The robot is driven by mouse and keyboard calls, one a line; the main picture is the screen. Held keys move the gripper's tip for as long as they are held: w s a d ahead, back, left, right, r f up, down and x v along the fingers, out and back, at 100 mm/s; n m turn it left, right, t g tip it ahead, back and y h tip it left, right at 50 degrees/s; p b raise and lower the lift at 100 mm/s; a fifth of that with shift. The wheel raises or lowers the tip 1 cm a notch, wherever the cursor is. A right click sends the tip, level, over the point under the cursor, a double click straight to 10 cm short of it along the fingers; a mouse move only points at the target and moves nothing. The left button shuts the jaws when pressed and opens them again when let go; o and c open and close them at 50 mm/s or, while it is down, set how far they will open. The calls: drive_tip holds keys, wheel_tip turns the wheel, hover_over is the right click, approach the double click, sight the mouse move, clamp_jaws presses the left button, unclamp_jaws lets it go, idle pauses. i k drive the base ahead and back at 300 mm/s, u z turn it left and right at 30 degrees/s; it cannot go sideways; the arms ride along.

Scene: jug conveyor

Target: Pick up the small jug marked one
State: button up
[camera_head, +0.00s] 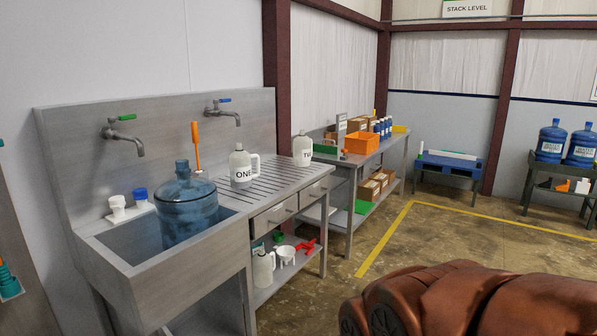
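The small white jug marked ONE (241,168) stands upright on the ribbed steel drainboard (272,183), to the right of the sink. Its handle points right, and its label faces me.
A large blue water bottle (184,212) stands in the sink, left of jug ONE. Two taps (125,140) stick out from the backsplash. Another white jug (263,268) sits on the lower shelf. A workbench (388,147) with an orange bin (361,143) stands beyond. Open floor (440,235) lies right.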

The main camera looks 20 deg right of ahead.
sight(241, 177)
drive_tip(key=z, duration=1.05)
drive_tip(key=i, duration=1.85)
drive_tip(key=u, duration=1.05)
drive_tip(key=i, duration=0.75)
drive_tip(key=u, duration=1.25)
drive_tip(key=i, duration=0.7)
drive_tip(key=u, duration=0.05)
